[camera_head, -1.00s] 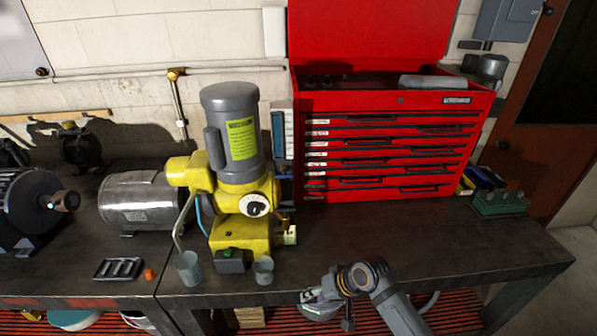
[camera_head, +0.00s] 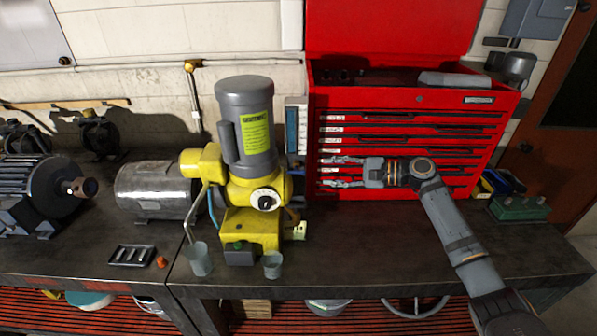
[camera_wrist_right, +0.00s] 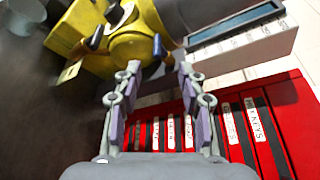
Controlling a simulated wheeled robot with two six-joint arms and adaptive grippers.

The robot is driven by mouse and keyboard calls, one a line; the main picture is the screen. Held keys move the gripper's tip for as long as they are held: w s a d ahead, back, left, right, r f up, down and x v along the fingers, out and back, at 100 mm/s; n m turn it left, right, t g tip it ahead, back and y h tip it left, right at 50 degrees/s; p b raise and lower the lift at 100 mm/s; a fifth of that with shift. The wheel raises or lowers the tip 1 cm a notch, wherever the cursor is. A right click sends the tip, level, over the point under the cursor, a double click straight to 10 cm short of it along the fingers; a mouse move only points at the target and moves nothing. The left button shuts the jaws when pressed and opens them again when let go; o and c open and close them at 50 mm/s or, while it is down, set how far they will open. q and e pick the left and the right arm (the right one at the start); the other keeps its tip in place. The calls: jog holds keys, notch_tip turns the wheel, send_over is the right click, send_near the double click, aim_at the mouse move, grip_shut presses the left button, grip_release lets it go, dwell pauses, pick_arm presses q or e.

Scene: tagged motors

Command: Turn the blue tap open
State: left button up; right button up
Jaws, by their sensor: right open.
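My right gripper (camera_head: 331,172) is open and empty in the head view, its fingers pointing left in front of the red chest's drawers. It is to the right of the yellow pump (camera_head: 252,224) with its grey motor. In the right wrist view the gripper (camera_wrist_right: 159,70) shows both fingers spread apart. A small blue handle, which looks like the blue tap (camera_wrist_right: 159,46), shows on the yellow body just beyond and between the fingertips. No contact with it shows. In the head view the tap is too small to make out surely. My left gripper is out of view.
The red tool chest (camera_head: 410,127) stands behind my right gripper. A grey cup (camera_head: 272,265) and a larger cup (camera_head: 200,260) stand before the pump. A silver motor (camera_head: 155,190) is at its left. The bench's right front is clear.

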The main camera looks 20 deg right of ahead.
aim_at(298, 171)
jog(key=p+x, duration=0.4)
jog(key=x, duration=0.5)
jog(key=shift+w+a, duration=0.15)
jog(key=shift+a, duration=0.25)
jog(key=shift+w+a+f, duration=0.15)
jog(key=shift+a+f, duration=0.1)
grip_shut()
